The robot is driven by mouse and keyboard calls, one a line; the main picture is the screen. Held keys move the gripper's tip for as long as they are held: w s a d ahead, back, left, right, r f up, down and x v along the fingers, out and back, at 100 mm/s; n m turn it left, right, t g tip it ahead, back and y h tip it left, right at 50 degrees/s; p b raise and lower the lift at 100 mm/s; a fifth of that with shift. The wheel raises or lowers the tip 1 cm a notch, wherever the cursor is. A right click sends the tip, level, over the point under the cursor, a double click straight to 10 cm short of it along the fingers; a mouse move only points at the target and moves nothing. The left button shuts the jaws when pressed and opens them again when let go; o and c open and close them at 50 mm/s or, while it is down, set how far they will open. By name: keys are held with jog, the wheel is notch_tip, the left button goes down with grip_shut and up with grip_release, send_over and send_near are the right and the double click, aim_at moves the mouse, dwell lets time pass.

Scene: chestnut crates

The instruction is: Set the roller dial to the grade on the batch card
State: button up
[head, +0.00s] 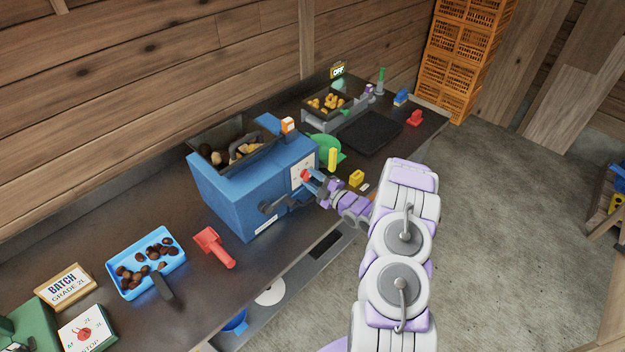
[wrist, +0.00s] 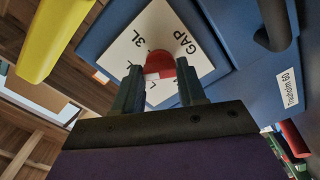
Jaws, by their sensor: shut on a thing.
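The batch card (head: 66,288) stands at the lower left of the head view and reads "BATCH GRADE 2L". The blue roller machine (head: 240,195) stands on the bench, with a white dial plate (head: 297,168) on its right end. The plate shows close up in the wrist view (wrist: 142,43), with "GAP", "3L" and partly hidden marks. My gripper (head: 312,179) is at the plate, and its fingers (wrist: 160,82) are shut on the red dial knob (wrist: 160,62). The fingers hide part of the scale, so I cannot tell the setting.
A crank handle (head: 277,204) sticks out of the machine's front near my arm. A yellow upright piece (head: 332,159) and a yellow block (head: 356,178) stand close by. A blue tray of chestnuts (head: 175,250) and a red scoop (head: 214,247) lie left.

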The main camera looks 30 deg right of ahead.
jog(key=shift+f, duration=0.15)
jog(key=o, duration=1.1)
jog(key=shift+c, duration=0.2)
jog(key=p+v, duration=0.1)
jog(key=v, duration=1.6)
jog(key=shift+s, duration=0.2)
jog(key=shift+w+d, duration=0.1)
jog(key=shift+d, duration=0.05)
